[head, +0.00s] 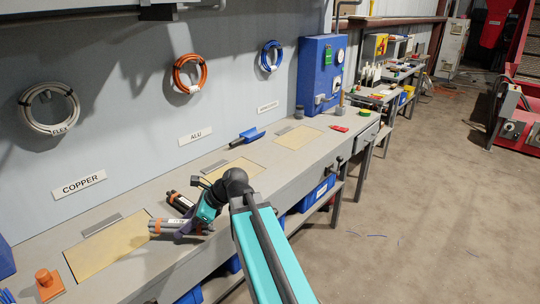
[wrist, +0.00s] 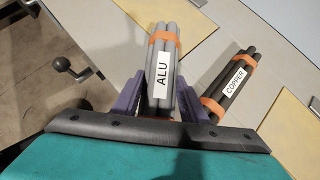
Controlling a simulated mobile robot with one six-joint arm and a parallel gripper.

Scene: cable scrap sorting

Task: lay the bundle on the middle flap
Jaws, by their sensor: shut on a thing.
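My gripper (wrist: 161,105) is shut on a grey cable bundle (wrist: 166,55) with orange bands and an ALU label. In the head view this bundle (head: 166,226) is held over the bench, its end by the right edge of the left flap. The middle flap (head: 236,170) is a bare tan panel below the ALU sign (head: 195,135), farther along the bench than my gripper. A dark bundle with orange bands and a COPPER label (wrist: 231,82) lies on the bench beside my gripper; it also shows in the head view (head: 179,202).
The left flap (head: 100,247) and right flap (head: 297,137) look bare. An orange knobbed block (head: 48,284) is at the near left. A blue scoop (head: 248,136) lies behind the middle flap. A blue box (head: 320,73) stands at the bench's far end. Cable coils hang on the wall.

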